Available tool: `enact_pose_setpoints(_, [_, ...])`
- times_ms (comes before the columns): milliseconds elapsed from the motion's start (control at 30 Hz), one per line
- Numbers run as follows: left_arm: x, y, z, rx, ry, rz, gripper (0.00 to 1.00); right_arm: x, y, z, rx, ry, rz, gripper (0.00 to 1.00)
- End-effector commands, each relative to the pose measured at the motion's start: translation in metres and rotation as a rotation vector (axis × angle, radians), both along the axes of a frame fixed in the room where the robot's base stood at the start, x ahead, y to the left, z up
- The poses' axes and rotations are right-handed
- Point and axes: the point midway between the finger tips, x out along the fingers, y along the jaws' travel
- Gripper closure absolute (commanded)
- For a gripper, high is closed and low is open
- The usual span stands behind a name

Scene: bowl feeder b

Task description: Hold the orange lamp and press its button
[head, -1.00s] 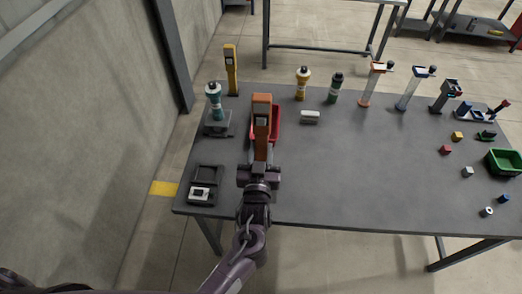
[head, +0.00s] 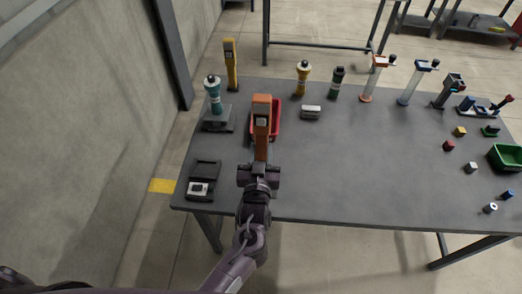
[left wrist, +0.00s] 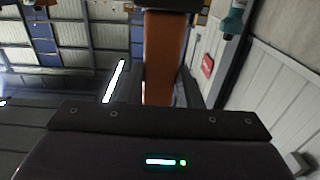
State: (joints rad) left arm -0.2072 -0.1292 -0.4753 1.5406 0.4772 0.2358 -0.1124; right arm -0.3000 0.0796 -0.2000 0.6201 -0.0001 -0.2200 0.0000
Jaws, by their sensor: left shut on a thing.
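The orange lamp (head: 262,125) is upright in my left gripper (head: 260,170), above the left part of the grey table. A small grey patch shows on its front, too small to tell whether it is the button. My left gripper is shut on its lower end. The lamp's orange body also shows in the left wrist view (left wrist: 163,55), rising beyond the dark gripper. The fingertips themselves are hard to make out there. My right gripper is in neither view.
A red bin (head: 276,120) is partly hidden behind the lamp. A teal bottle-like thing (head: 213,95) on a dark base and a black tray (head: 203,180) stand to the left. A yellow device (head: 231,65) is at the back. The table's middle front is clear.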

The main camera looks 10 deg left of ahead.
Motion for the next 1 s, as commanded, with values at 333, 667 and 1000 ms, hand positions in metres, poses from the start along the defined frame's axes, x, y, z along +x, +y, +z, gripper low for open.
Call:
enact_pose_setpoints(333, [0.0, 0.0, -0.011, -0.001, -0.002, 0.0, 1.0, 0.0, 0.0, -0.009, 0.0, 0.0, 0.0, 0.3])
enact_pose_setpoints(667, [0.0, 0.0, -0.021, -0.001, -0.002, 0.0, 1.0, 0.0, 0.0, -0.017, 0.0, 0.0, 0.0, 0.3])
enact_pose_setpoints(1000, [0.0, 0.0, -0.031, -0.001, -0.002, 0.0, 1.0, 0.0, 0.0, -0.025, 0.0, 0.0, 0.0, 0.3])
